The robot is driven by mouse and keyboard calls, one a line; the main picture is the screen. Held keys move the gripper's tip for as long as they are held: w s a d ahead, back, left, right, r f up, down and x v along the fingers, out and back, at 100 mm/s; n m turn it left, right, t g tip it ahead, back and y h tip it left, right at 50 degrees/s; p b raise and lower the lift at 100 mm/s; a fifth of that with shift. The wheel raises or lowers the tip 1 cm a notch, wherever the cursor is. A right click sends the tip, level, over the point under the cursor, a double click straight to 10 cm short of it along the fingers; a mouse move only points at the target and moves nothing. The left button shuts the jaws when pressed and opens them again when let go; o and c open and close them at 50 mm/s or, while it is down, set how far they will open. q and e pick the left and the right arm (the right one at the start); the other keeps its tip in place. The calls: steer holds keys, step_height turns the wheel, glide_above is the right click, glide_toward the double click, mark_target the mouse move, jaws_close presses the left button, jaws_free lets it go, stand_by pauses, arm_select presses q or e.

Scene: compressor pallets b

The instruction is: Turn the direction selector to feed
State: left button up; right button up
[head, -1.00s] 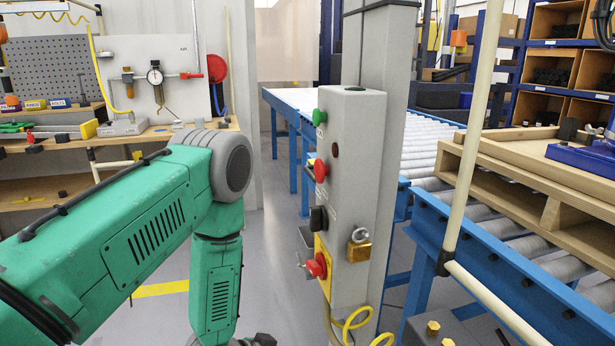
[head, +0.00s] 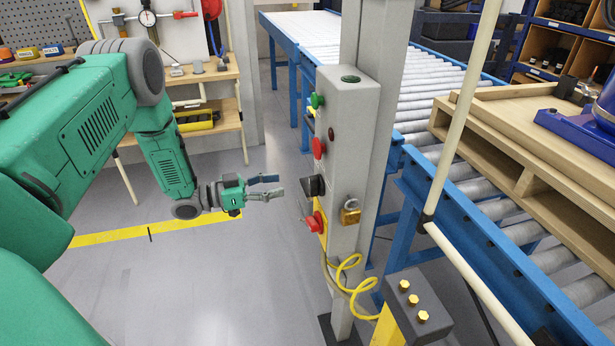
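A grey control box (head: 352,120) is fixed to a grey post, its control face turned to the left. From top to bottom the face carries a green button (head: 316,100), a red button (head: 318,148), a black selector knob (head: 314,186) and a red emergency stop (head: 314,222) on a yellow plate. The knob's pointing direction and labels are too oblique to read. My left gripper (head: 272,187) is open and empty, left of the black knob and at about its height, with a gap between them. My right gripper is not in view.
A brass padlock (head: 350,212) hangs on the box's near side. A yellow coiled cable (head: 345,275) hangs below. A blue roller conveyor (head: 440,215) with a wooden pallet (head: 530,155) and a cream rail (head: 465,100) stand right. Floor left of the box is clear.

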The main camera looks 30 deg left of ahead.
mark_target(315, 186)
arm_select(q)
steer(key=x, duration=0.8)
steer(key=shift+w, duration=0.45)
steer(key=shift+d, duration=0.25)
steer(key=shift+d, duration=0.2)
jaws_close()
